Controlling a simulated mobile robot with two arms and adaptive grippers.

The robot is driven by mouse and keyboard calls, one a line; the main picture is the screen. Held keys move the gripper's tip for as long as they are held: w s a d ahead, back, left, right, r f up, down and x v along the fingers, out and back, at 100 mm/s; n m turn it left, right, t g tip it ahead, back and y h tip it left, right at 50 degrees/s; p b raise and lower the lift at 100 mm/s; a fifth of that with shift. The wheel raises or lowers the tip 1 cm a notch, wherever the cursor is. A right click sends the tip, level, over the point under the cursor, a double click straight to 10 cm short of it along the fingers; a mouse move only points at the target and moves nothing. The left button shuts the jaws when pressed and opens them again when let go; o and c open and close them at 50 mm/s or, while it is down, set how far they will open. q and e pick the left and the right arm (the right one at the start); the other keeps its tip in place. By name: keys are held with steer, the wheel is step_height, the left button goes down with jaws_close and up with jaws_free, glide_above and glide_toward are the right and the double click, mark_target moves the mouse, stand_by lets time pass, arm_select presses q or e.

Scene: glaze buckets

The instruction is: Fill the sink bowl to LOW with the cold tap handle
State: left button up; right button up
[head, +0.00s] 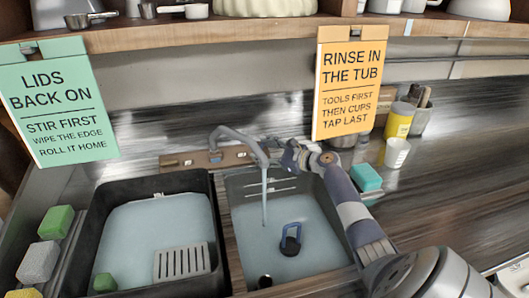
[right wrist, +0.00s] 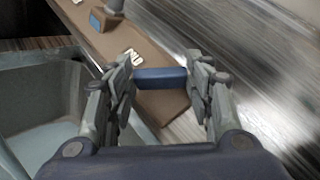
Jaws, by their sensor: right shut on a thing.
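The right-hand sink bowl (head: 236,190) holds pale blue water (head: 262,245). Pale lines (head: 285,187) cross its back wall above the water; any lettering is too small to read. The grey tap (head: 240,140) arches over the bowl, and a thin stream (head: 264,195) falls from it into the water. My right gripper (head: 290,157) is beside the tap, at the bowl's back right. In the right wrist view my right gripper (right wrist: 160,90) is shut on a blue tap handle (right wrist: 160,77), over the brown tap ledge (right wrist: 110,45). My left gripper is out of view.
A black tub (head: 90,235) with water, a grey slotted piece (head: 181,262) and a green block (head: 104,282) is left of the bowl. A blue ring-topped object (head: 290,240) sits in the bowl.

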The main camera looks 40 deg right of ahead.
steer(key=o, duration=1.1)
steer(key=shift+c, duration=0.2)
steer(key=v, duration=1.2)
